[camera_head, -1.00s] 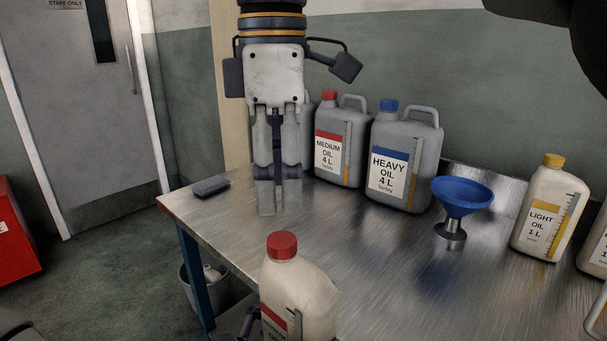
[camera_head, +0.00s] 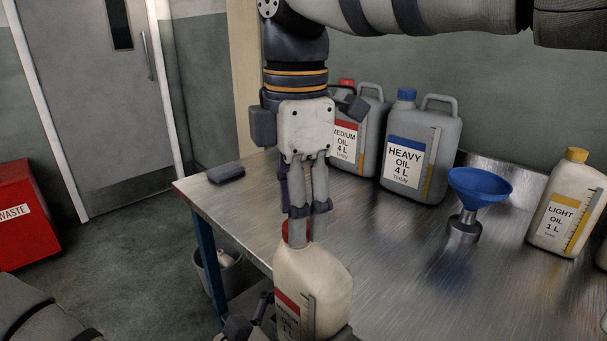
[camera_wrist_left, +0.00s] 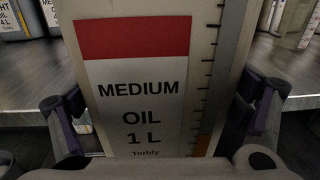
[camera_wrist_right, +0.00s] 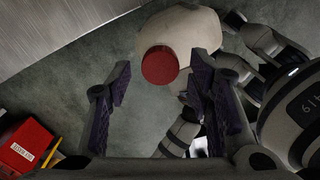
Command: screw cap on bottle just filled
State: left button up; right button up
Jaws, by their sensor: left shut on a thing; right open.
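The medium oil 1 L bottle (camera_head: 322,275) is cream with a red-banded label and stands upright at the table's near edge. My left gripper (camera_head: 285,328) is shut on its body; the label (camera_wrist_left: 135,100) fills the left wrist view between the fingers. The red cap (camera_head: 292,232) sits on the bottle's neck, partly hidden by my right gripper (camera_head: 308,238). My right gripper is open and points down at the cap. In the right wrist view the cap (camera_wrist_right: 160,65) shows between the fingertips, nearer the right finger. I cannot tell whether a finger touches it.
A blue funnel (camera_head: 480,190) stands on the metal table (camera_head: 400,270). Behind are a heavy oil can (camera_head: 420,150) and a medium oil can (camera_head: 362,130). A light oil bottle (camera_head: 565,210) stands at right, a dark block (camera_head: 226,173) at left. A red waste bin (camera_head: 25,215) is on the floor.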

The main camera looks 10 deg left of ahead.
jog(key=shift+f, duration=0.75)
grip_shut()
jog(key=m, duration=1.1)
jog(key=shift+m, duration=0.4)
jog(key=m, duration=0.6)
jog(key=shift+o, duration=0.6)
grip_release()
